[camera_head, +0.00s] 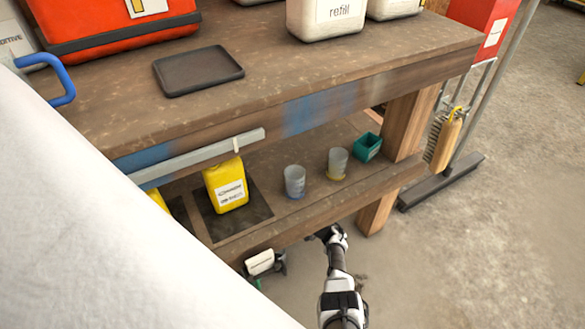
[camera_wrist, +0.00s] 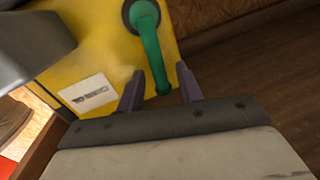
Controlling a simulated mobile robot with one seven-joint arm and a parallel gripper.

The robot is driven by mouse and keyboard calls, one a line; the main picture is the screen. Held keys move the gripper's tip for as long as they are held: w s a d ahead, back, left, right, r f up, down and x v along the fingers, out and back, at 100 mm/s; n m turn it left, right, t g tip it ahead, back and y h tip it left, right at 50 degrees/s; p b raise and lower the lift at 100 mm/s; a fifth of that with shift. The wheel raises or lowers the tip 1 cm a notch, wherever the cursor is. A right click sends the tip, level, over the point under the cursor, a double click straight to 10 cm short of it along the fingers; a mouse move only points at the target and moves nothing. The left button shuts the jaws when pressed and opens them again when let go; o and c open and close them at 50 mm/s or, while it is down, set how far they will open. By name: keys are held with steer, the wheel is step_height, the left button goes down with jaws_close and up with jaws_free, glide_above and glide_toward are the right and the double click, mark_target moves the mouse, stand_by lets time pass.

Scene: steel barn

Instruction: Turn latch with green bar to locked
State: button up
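The latch has a green bar (camera_wrist: 151,48) on a dark round pivot, mounted on a yellow panel (camera_wrist: 105,62) in the wrist view. The bar runs from the pivot at the top down and slightly right. My gripper (camera_wrist: 160,72) is open, with one dark finger on each side of the bar's lower end. The bar's tip reaches between the fingers; I cannot tell whether either finger touches it. In the head view my arm reaches down by the bench's lower shelf. The latch cannot be made out clearly there.
A white label (camera_wrist: 88,93) sits on the yellow panel. The wooden bench (camera_head: 330,60) holds a black tray (camera_head: 198,70); its lower shelf (camera_head: 375,182) holds a yellow container (camera_head: 226,185), two cups and a teal bin (camera_head: 367,146). Open floor lies right.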

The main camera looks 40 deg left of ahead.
steer(key=shift+c, duration=0.4)
jaws_close()
steer(key=shift+f, duration=0.1)
steer(key=shift+w+d+f+m+t+y+b, duration=0.15)
steer(key=shift+w+d+f+m+y+b, duration=0.3)
steer(key=shift+m+b, duration=0.7)
steer(key=shift+w+d+f+m+t+b, duration=0.15)
steer(key=shift+w+m+b, duration=0.55)
steer(key=shift+m, duration=0.8)
steer(key=shift+w+d+f+m+t+y+b, duration=0.2)
steer(key=shift+w+f+m+b, duration=0.25)
steer(key=shift+m+b, duration=0.75)
steer(key=shift+m, duration=0.25)
steer(key=shift+o, duration=0.4)
jaws_free()
steer(key=shift+r, duration=0.1)
